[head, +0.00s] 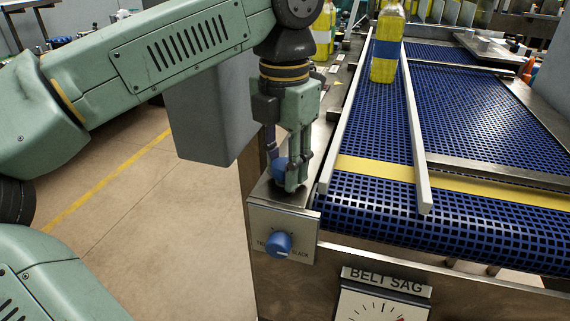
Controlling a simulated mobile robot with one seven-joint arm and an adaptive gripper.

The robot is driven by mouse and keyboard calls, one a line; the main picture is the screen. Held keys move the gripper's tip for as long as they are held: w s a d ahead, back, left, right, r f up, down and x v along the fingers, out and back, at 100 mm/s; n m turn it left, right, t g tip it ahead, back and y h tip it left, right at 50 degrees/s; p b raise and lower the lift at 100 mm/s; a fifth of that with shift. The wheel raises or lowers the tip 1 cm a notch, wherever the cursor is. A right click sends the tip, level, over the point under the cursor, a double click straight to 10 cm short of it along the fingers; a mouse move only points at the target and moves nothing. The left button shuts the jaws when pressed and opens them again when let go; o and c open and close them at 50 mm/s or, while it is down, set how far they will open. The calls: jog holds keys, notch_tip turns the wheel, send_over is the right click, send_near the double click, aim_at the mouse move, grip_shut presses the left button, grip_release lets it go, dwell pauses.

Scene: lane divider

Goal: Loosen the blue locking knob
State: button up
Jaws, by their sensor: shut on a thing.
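A blue knob (280,167) stands on top of the metal box at the near left corner of the conveyor. My gripper (284,175) points down over it, with its fingers shut on the knob and hiding part of it. A second blue knob (278,245) is on the front face of the box (264,218), below my gripper and apart from it. Its panel reads "SLACK" on the right; the left word is partly hidden by the knob.
A blue mesh belt (370,205) with a yellow stripe runs to the right of my gripper. A lane divider rail (415,140) stands along it. A yellow bottle (387,45) is farther back. A "BELT SAG" gauge (380,305) is below. Open floor (150,220) lies left.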

aim_at(284, 161)
jog(key=shift+f+n, duration=0.1)
jog(key=shift+n, duration=1.1)
jog(key=o, duration=1.2)
notch_tip(284, 161, up, 8)
jog(key=shift+f, duration=0.2)
